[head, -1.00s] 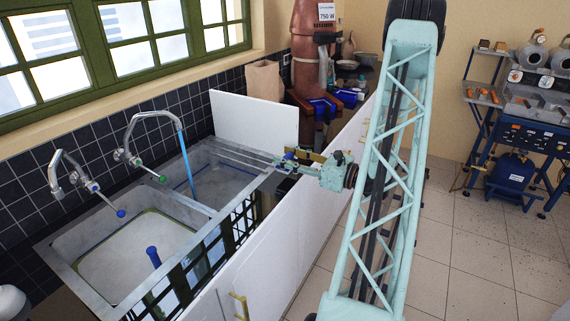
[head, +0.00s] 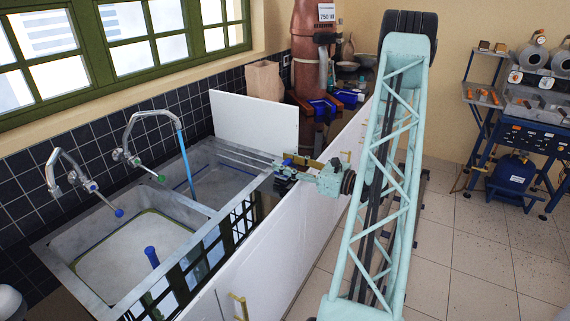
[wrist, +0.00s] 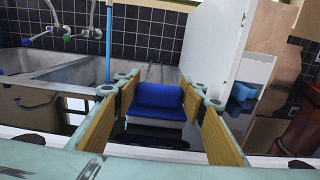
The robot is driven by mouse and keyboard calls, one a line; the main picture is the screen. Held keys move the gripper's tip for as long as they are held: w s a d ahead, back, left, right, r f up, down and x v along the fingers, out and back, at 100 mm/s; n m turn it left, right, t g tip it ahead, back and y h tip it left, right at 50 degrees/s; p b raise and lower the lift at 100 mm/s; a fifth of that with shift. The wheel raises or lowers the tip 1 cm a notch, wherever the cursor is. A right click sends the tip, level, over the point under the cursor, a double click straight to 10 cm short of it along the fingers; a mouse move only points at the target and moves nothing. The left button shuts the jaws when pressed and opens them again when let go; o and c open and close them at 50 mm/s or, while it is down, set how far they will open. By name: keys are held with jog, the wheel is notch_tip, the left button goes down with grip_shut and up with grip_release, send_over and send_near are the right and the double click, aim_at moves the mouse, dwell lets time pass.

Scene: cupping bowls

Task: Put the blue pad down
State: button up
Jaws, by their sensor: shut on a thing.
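The blue pad (wrist: 158,97) is between the yellow-lined fingers of my gripper (wrist: 163,92) in the wrist view. My gripper is shut on it. A pale edge shows below the blue, and a dark surface lies under it; I cannot tell whether the pad touches that surface. In the head view my gripper (head: 288,167) is at the right end of the sink counter, by the upright white panel. The pad is too small there to make out clearly.
Two metal sink basins (head: 207,208) with taps lie left of my gripper. An upright white panel (head: 255,122) stands behind it. A copper vessel (head: 305,60) and a paper bag (head: 264,80) are farther back. White cabinet fronts (head: 265,255) run below.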

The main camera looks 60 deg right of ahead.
jog(key=shift+f, duration=0.15)
jog(key=o, duration=0.9)
jog(key=shift+c, duration=0.2)
jog(key=shift+r, duration=0.25)
jog(key=s+p, duration=0.2)
jog(key=s, duration=1)
jog(key=shift+d, duration=0.45)
